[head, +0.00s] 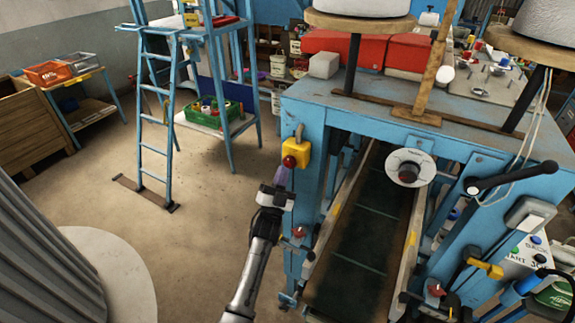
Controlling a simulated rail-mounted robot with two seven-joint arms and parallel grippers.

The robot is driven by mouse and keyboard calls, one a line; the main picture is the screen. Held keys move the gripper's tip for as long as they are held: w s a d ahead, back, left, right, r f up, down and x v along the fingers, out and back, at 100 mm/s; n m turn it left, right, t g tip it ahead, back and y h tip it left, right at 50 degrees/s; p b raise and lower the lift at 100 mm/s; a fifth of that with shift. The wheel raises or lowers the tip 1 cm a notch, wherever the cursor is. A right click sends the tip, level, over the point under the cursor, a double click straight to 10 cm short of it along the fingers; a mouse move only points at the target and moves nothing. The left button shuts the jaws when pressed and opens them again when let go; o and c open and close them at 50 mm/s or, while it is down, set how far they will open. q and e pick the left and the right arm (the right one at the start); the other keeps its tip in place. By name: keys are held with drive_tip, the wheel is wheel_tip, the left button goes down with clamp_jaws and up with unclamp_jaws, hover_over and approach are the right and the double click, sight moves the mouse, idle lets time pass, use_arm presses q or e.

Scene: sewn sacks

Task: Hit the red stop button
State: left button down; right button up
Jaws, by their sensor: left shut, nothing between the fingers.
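The red stop button (289,162) is a round red knob on a yellow box (296,147), fixed to the front left blue post of the machine. My left gripper (281,174) is shut and empty. Its fingertips point up at the button and sit just below it in the picture. I cannot tell whether they touch it. The button's face shows, with its lower edge close to the fingertips. My right gripper is not in view.
The blue machine (460,110) holds a dark conveyor belt (365,235) to the right of my arm. A smaller red knob (299,232) is lower on the same side. A blue ladder (153,120) stands back left. The floor (200,230) left of my arm is clear.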

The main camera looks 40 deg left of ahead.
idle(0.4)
use_arm(q)
drive_tip(key=shift+w+a+b, duration=0.1)
drive_tip(key=shift+w+b, duration=0.35)
drive_tip(key=shift+w+b, duration=0.5)
idle(0.7)
drive_tip(key=shift+s, duration=0.1)
drive_tip(key=shift+s+p, duration=0.65)
drive_tip(key=shift+s, duration=0.2)
drive_tip(key=shift+s+d+p, duration=0.25)
drive_tip(key=shift+s+p, duration=0.55)
drive_tip(key=shift+s, duration=0.45)
drive_tip(key=shift+s+d+p, duration=0.2)
drive_tip(key=shift+s+p, duration=0.55)
drive_tip(key=shift+s, duration=0.45)
